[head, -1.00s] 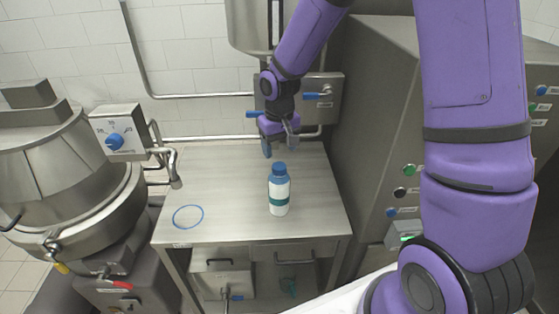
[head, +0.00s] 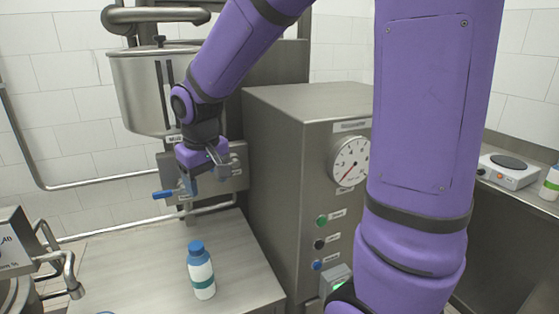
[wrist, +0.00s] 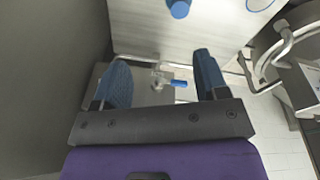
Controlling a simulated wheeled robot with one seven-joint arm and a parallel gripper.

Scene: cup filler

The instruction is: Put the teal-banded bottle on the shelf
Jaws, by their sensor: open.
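The teal-banded bottle (head: 202,278), white with a blue cap, stands upright on the steel table (head: 130,262) in the head view. Its blue cap (wrist: 180,9) shows at the top edge of the wrist view. My gripper (head: 211,180) is open and empty, above and behind the bottle, apart from it. In the wrist view its two blue fingers (wrist: 162,70) are spread with nothing between them. I cannot tell which surface is the shelf.
A steel cabinet (head: 290,130) with a gauge and buttons stands right of the table. Behind my gripper are a steel vessel (head: 135,95) and a blue-handled valve (head: 163,194). A right-hand counter (head: 515,200) holds a hotplate (head: 508,168) and a partly cut-off bottle (head: 551,182).

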